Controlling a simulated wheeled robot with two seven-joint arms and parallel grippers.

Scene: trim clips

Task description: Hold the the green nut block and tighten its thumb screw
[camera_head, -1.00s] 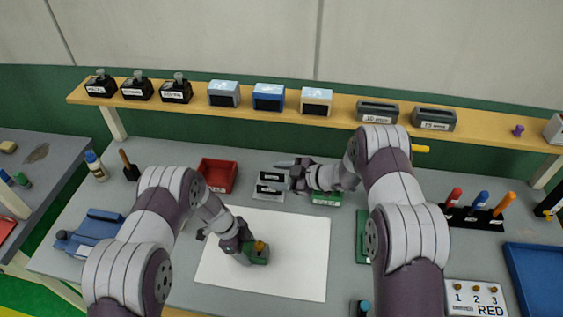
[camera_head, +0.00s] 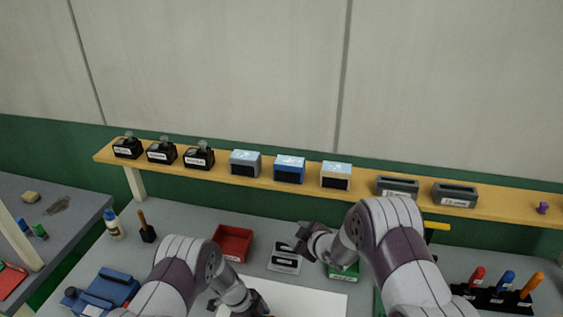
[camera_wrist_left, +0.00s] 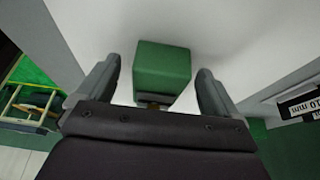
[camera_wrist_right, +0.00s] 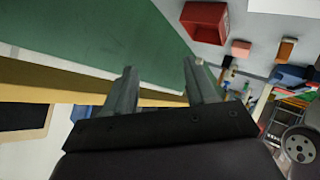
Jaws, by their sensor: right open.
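The green nut block (camera_wrist_left: 162,72) shows in the left wrist view over the white sheet. My left gripper (camera_wrist_left: 158,75) is open, with one finger on each side of the block and a visible gap on both sides. In the head view my left gripper (camera_head: 243,303) is at the bottom edge and the block is out of view. My right gripper (camera_head: 303,238) is open and empty, raised near the labelled grey plates (camera_head: 285,258); its open fingers also show in the right wrist view (camera_wrist_right: 160,85).
A wooden shelf (camera_head: 375,186) with stamps and boxes crosses behind the bench. A red bin (camera_head: 233,243) stands left of the plates. A blue fixture (camera_head: 105,291) is at the left, and coloured-handled tools (camera_head: 507,282) stand at the right. The white sheet (camera_head: 310,299) looks clear.

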